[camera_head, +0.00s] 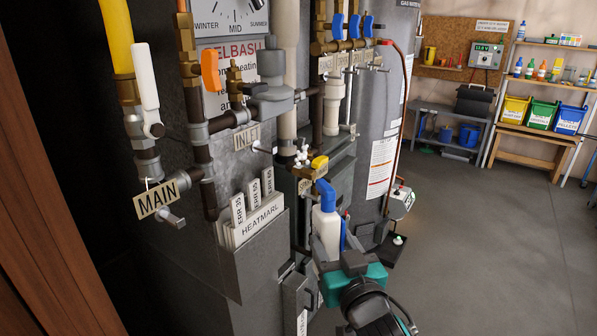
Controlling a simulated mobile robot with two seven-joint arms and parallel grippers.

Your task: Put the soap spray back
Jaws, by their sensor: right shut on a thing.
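The soap spray (326,226) is a white bottle with a blue spray head. It stands about upright in front of the furnace pipework, near the middle of the picture. My right gripper (338,258) is shut on it from the near side and covers its lower part. The teal and black wrist comes in from the bottom. I cannot tell whether the bottle's base touches anything. My left gripper is not in view.
Pipes with valves and a pocket of white cards (250,217) stand left of the bottle. A grey tank (385,100) stands behind. Far right are shelves with bottles (540,68), coloured bins (543,114) and a workbench (450,112). The grey floor (480,240) at right is clear.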

